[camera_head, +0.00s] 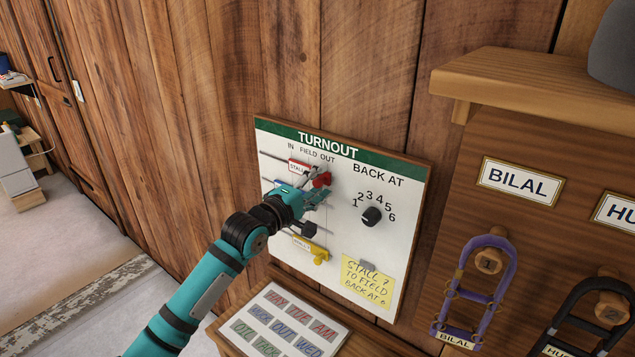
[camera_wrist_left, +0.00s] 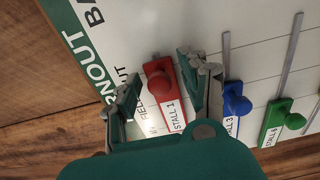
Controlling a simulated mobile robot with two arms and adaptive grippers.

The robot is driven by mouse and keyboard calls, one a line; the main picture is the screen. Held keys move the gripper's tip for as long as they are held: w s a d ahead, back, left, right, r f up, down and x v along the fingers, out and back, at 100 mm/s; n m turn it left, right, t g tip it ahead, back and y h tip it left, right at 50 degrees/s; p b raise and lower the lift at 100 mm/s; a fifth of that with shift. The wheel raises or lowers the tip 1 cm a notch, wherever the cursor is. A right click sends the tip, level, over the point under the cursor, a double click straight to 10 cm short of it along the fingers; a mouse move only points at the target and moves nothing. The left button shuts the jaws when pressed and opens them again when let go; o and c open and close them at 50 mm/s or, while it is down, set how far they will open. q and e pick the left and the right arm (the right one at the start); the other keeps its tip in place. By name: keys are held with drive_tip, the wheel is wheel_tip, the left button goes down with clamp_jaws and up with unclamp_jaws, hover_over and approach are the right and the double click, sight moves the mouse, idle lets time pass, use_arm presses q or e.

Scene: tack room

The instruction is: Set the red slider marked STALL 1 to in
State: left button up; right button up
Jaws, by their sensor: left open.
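The red slider marked STALL 1 (camera_head: 299,166) is the top slider on the white TURNOUT board (camera_head: 405,230). Its red knob sits toward the OUT end, and its rail runs free to the left. In the left wrist view the red slider (camera_wrist_left: 160,82) lies between the two fingers of my left gripper (camera_wrist_left: 161,76), which are apart on either side of it. I cannot tell whether they touch it. In the head view my left gripper (camera_head: 318,189) is at the board and partly hides the sliders below the red one. My right gripper is not in view.
A blue slider (camera_wrist_left: 236,103) and a green slider (camera_wrist_left: 283,119) lie beside the red one. A yellow slider (camera_head: 315,251) is lower down. A black dial (camera_head: 372,216) and a yellow note (camera_head: 367,285) are to the right. A word-tile tray (camera_head: 283,325) lies below.

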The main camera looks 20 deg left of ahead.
use_arm(q)
drive_tip(key=shift+c, duration=0.2)
clamp_jaws()
drive_tip(key=shift+a+f, duration=0.1)
